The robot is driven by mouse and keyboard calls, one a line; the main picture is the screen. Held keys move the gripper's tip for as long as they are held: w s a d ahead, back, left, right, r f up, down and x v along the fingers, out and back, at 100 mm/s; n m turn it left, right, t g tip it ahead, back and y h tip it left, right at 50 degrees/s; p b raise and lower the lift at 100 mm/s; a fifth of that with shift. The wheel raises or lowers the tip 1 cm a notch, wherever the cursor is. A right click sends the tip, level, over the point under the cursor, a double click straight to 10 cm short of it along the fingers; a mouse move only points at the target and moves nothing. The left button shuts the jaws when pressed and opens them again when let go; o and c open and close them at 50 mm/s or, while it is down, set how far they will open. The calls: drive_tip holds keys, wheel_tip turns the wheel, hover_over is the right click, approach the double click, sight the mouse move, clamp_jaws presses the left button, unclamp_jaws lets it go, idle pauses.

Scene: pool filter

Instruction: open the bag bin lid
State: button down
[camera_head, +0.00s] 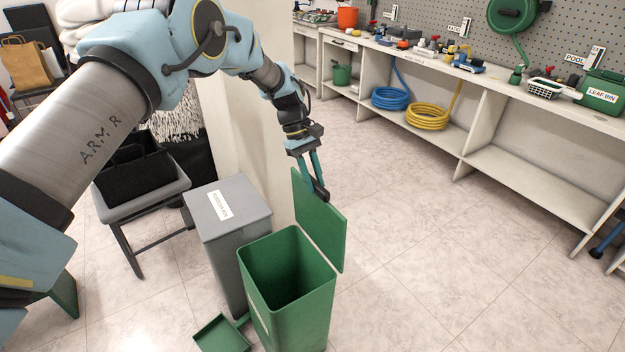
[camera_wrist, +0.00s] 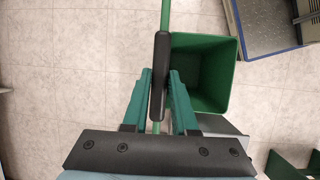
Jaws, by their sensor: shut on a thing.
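The green bin (camera_head: 289,290) stands on the tiled floor. Its green lid (camera_head: 322,222) stands raised, roughly upright, along the bin's right side, and the inside looks dark and empty. In the wrist view the lid is a thin green edge (camera_wrist: 165,16) beside the open bin (camera_wrist: 205,75). My gripper (camera_head: 316,183) is at the lid's upper edge, shut on a dark handle (camera_head: 321,193). In the wrist view its teal fingers (camera_wrist: 161,82) close on both sides of that handle (camera_wrist: 160,60). The label on the green bin is not readable.
A grey lidded bin (camera_head: 228,213) stands close to the green bin's left. A green dustpan-like tray (camera_head: 222,335) lies on the floor in front. A grey stool (camera_head: 140,190) with a black item is farther left. A long workbench (camera_head: 480,105) runs along the right; floor between is clear.

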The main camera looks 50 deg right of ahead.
drive_tip(key=shift+s+d, duration=0.1)
drive_tip(key=shift+d, duration=0.05)
drive_tip(key=c, duration=0.7)
unclamp_jaws()
drive_tip(key=b+v, duration=0.2)
drive_tip(key=v, duration=0.8)
drive_tip(key=shift+r, duration=0.35)
